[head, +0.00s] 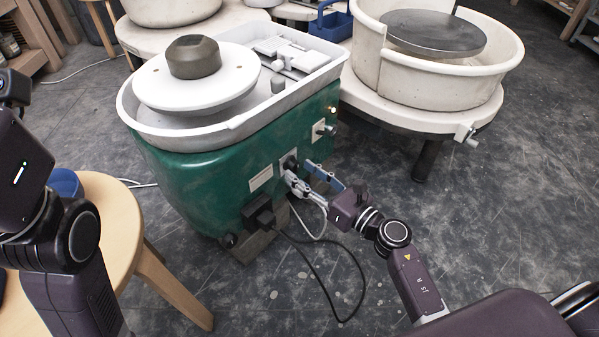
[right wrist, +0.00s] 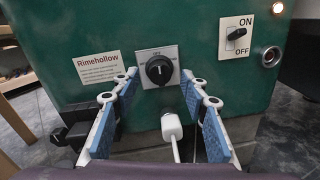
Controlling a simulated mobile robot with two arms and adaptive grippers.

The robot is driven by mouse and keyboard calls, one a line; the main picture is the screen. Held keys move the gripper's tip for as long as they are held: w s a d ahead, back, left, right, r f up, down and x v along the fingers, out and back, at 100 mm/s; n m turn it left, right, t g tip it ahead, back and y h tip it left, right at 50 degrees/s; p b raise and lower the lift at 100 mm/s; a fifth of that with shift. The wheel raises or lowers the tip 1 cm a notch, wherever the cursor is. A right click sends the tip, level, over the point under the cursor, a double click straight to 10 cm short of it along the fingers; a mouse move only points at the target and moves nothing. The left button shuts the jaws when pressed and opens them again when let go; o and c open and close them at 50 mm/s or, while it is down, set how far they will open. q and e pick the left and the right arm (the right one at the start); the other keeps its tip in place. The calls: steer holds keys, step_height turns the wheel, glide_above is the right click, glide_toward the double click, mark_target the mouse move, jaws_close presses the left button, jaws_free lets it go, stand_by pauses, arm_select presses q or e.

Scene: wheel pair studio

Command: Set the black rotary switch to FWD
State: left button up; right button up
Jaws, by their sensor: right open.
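The black rotary switch (right wrist: 159,69) sits on a square light plate on the green wheel housing. Its white pointer mark stands roughly upright, towards the plate's top label; the lettering is too small to read surely. In the head view the switch (head: 290,163) is partly hidden by my gripper. My right gripper (head: 298,171) is open and empty in front of the plate. In the right wrist view its blue-padded fingers (right wrist: 159,76) stand either side of the switch, with a gap on both sides. My left arm shows at the left edge, but its fingers are out of sight.
A black plug block (head: 259,212) with a hanging cable is below left. A white connector (right wrist: 171,126) is below the switch. A wooden stool (head: 120,215) stands left.

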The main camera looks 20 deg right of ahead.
steer(key=shift+w+a, duration=0.35)
steer(key=shift+w, duration=0.25)
jaws_close()
